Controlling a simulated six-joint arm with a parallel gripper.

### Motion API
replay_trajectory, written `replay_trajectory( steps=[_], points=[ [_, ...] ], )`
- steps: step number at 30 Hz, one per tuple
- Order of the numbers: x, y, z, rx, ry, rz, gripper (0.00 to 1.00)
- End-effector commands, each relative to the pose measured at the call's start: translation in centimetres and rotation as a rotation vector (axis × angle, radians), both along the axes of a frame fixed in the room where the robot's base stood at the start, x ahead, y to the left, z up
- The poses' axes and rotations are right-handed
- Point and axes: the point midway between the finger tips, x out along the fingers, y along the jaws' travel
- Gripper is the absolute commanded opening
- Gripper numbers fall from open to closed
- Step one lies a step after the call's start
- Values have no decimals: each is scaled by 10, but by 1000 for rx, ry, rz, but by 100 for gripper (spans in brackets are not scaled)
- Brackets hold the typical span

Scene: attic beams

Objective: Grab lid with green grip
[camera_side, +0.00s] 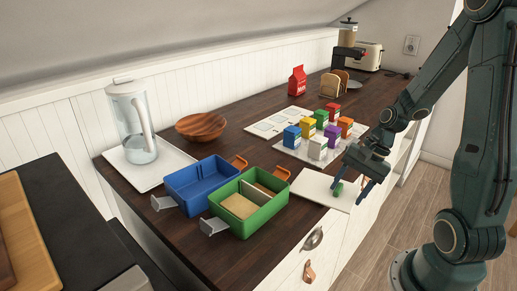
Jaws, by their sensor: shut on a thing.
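The lid is a flat white panel (313,186) lying at the front edge of the dark counter, with a small green grip (338,188) on its right part. My gripper (347,192) reaches down over the lid from the right. Its fingers are shut on the green grip. The lid looks flat on the counter; whether any gap lies beneath it I cannot tell. The far right corner of the lid is partly hidden by my gripper.
A green box (250,228) with compartments and a blue box (187,190) stand left of the lid. Several small colored cartons (318,148) stand close behind it. A pitcher (130,120), wooden bowl (201,125) and red bag (297,80) are farther off.

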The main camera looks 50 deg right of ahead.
Motion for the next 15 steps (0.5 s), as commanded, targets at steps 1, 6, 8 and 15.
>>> replay_trajectory(
  steps=[1, 6, 8, 15],
  points=[
    [1, 0, 3, -2, -3, 0, 34],
    [1, -1, 16, -4, -5, -1, 34],
    [1, -1, 22, -4, -4, -1, 34],
    [1, -1, 61, -7, -7, 0, 34]
  ],
)
